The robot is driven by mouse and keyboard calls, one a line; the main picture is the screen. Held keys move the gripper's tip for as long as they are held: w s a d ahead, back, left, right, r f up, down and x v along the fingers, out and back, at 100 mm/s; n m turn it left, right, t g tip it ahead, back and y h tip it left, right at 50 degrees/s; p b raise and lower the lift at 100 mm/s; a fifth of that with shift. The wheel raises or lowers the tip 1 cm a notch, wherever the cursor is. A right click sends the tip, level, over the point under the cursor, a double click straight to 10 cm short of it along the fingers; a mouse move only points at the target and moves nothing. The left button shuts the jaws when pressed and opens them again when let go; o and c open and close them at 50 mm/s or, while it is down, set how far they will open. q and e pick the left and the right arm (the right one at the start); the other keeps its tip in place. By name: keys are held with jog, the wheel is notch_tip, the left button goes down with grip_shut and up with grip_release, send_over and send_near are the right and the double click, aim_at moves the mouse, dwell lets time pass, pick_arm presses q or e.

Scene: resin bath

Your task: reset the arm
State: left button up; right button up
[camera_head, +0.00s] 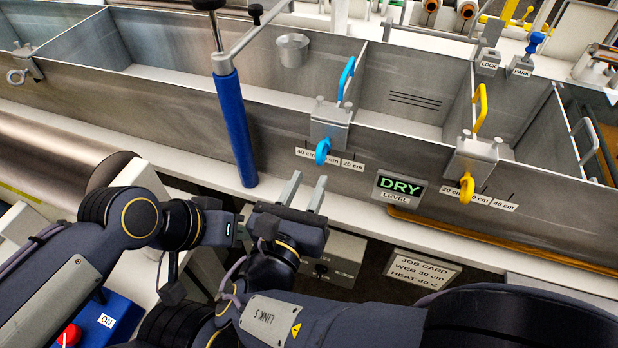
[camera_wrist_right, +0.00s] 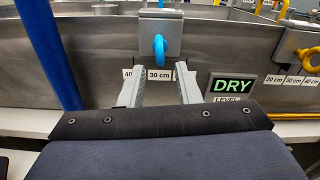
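My right gripper (camera_head: 306,184) is open and empty in the head view, its two grey fingers pointing at the bath's front wall below the blue hook (camera_head: 322,151). In the right wrist view the open fingers (camera_wrist_right: 165,68) frame the blue hook (camera_wrist_right: 159,48) and the 30 cm label, with nothing between them. A steel arm with a long blue grip (camera_head: 236,128) hangs upright in front of the wall, left of my right gripper; the grip also shows in the wrist view (camera_wrist_right: 50,52). My left arm comes in from the left; its fingers cannot be made out.
The metal bath (camera_head: 90,80) spans the back, with dividers and a grey cup (camera_head: 293,49). A yellow hook (camera_head: 467,187) is at right. A sign reads DRY (camera_head: 400,187). LOCK (camera_head: 487,64) and PARK (camera_head: 521,67) blocks stand behind. A job card (camera_head: 424,270) is below.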

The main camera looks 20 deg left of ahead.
jog(key=shift+w+d, duration=0.1)
jog(key=w+d+m+g+h+p, duration=0.1)
jog(key=w+d+m+g+h, duration=0.15)
jog(key=d+m, duration=0.4)
jog(key=w+d+m+g+h+p, duration=0.1)
jog(key=w+d+m+g+h, duration=0.2)
jog(key=d, duration=0.6)
jog(key=s+d+f+m+g+y+p, duration=0.1)
jog(key=s+d+f+m+g, duration=0.1)
jog(key=s+d+m+g, duration=0.25)
jog(key=s+d+f+m+g+y, duration=0.1)
jog(key=d+f+m+g, duration=0.1)
jog(key=d+m+g, duration=0.35)
jog(key=s+d+r+m+t+y+p, duration=0.1)
jog(key=s+d+r+m+y, duration=0.1)
jog(key=m, duration=0.7)
jog(key=s+d+r+m+t+y+p, duration=0.2)
jog(key=s+m+y, duration=0.4)
jog(key=m, duration=0.4)
jog(key=shift+s+d+r, duration=0.35)
jog(key=shift+d+r, duration=0.1)
jog(key=shift+d, duration=0.7)
